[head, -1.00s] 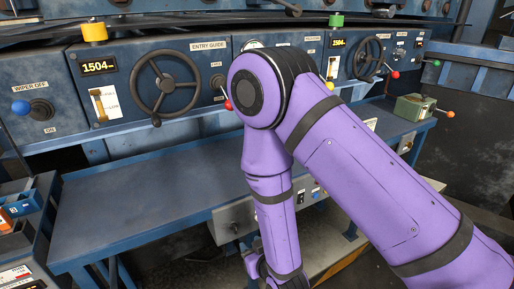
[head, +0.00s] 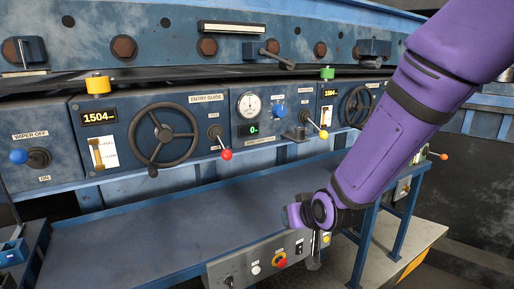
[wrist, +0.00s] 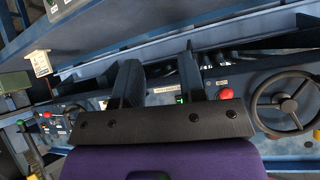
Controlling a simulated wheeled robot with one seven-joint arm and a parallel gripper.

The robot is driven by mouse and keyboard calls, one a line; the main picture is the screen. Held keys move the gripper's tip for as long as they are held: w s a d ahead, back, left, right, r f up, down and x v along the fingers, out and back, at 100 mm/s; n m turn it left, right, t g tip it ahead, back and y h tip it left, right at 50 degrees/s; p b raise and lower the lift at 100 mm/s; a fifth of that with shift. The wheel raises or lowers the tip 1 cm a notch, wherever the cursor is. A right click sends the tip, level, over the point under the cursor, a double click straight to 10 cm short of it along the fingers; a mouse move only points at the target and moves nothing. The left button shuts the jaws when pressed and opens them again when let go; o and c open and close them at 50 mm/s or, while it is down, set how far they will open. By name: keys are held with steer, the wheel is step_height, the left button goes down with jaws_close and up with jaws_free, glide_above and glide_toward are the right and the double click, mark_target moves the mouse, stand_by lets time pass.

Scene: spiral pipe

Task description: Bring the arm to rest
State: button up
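My purple arm comes in from the upper right of the head view and reaches down to a dark wrist joint in front of the blue bench. My gripper (wrist: 158,68) shows in the wrist view with its two dark fingers apart and nothing between them. It points at the blue control panel, with a handwheel (wrist: 286,102) to its right and a red knob (wrist: 225,94) close by the right finger. In the head view I cannot make out the gripper's fingers; the end of the arm hides them or they are turned away.
The blue panel carries a large handwheel (head: 164,135), a red-knobbed lever (head: 226,154), a yellow-knobbed lever (head: 323,134) and a round gauge (head: 249,104). The bench top (head: 130,240) is bare. A grey button box (head: 262,262) hangs at its front edge.

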steer(key=s+d+r+m+g+h, duration=0.2)
steer(key=s+d+r+h, duration=0.1)
steer(key=s+d+r, duration=1.3)
steer(key=s+d+r+m+g, duration=0.1)
steer(key=s+d+r, duration=0.2)
steer(key=s+d, duration=0.2)
steer(key=s, duration=0.3)
steer(key=shift+r+g+h, duration=0.15)
steer(key=shift+g+h, duration=0.15)
steer(key=shift+g, duration=0.1)
steer(key=shift+s, duration=0.1)
